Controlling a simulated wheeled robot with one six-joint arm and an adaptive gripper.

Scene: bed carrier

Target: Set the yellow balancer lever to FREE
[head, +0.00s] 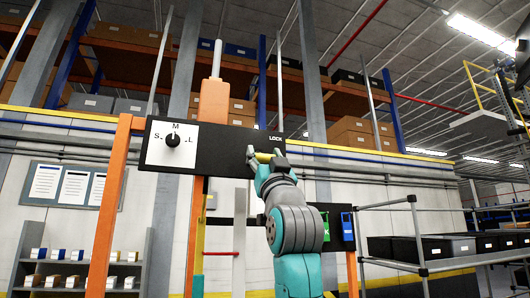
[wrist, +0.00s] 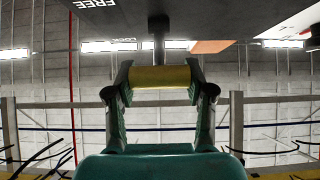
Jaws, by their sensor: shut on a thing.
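The yellow lever handle (head: 263,157) stands out from the black panel (head: 221,154), just below the white LOCK label (head: 274,138). In the wrist view the yellow handle (wrist: 160,76) lies level between both fingers, with its dark stem (wrist: 158,40) running up to the panel. My gripper (head: 267,163) is shut on the handle; its fingers (wrist: 160,78) touch both ends. FREE is hidden in the head view.
A round S-M-L selector dial (head: 172,142) is on the panel's left part. Orange posts (head: 108,205) stand by the panel. A grey metal rail frame (head: 415,230) stands at the right, with dark bins (head: 440,247) behind it. A small shelf (head: 75,270) is at the lower left.

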